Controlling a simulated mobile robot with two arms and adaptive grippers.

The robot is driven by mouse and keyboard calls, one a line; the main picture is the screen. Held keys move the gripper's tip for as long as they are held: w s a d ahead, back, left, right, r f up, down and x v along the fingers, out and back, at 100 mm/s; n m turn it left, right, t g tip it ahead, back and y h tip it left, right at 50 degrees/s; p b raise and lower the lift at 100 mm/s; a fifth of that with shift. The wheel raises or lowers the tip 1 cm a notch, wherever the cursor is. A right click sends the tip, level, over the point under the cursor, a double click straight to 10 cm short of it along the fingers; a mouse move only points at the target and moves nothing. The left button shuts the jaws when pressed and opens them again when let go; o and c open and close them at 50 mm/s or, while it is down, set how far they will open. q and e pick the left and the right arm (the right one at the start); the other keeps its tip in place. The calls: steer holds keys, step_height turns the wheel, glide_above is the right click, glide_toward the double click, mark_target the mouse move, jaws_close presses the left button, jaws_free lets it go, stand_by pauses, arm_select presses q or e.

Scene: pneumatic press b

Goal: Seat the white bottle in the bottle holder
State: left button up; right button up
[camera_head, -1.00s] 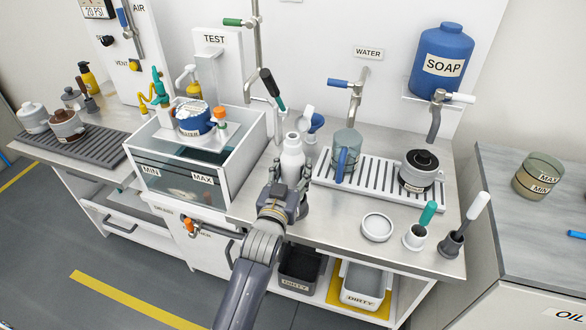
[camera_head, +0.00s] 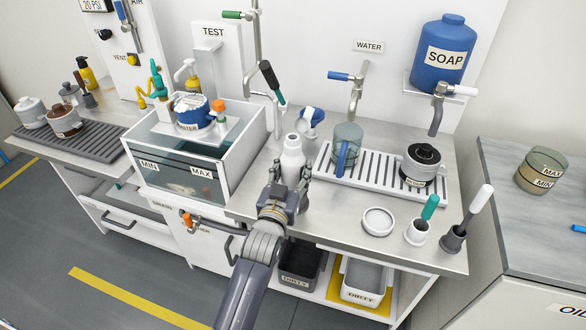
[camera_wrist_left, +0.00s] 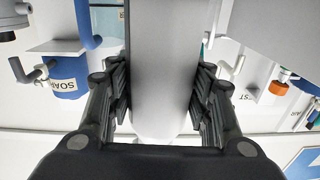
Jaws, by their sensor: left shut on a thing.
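The white bottle (camera_head: 292,158) is upright over the steel bench, between the glass-walled tank and the slotted drain rack. My left gripper (camera_head: 290,188) is shut on its lower part, with a finger on each side. In the left wrist view the bottle (camera_wrist_left: 161,65) stands between the two fingers (camera_wrist_left: 161,95) and fills the middle. Whether its base touches the bench is hidden by the gripper. I cannot clearly pick out the bottle holder; the gripper and bottle cover the area around the base. My right gripper is not in view.
A blue-and-white item (camera_head: 312,117) stands just behind the bottle. The tank (camera_head: 222,165) is close on the left. The drain rack (camera_head: 375,178) to the right carries a clear jug (camera_head: 347,150) and a dark-topped pot (camera_head: 420,165). A white dish (camera_head: 378,221) lies in front.

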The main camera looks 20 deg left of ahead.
arm_select(q)
steer(key=shift+f+b, duration=0.85)
steer(key=shift+f, duration=0.5)
steer(key=o, duration=1.3)
steer(key=shift+f, duration=0.1)
steer(key=shift+s, duration=0.1)
steer(key=s, duration=1.2)
steer(key=shift+w+d, duration=0.1)
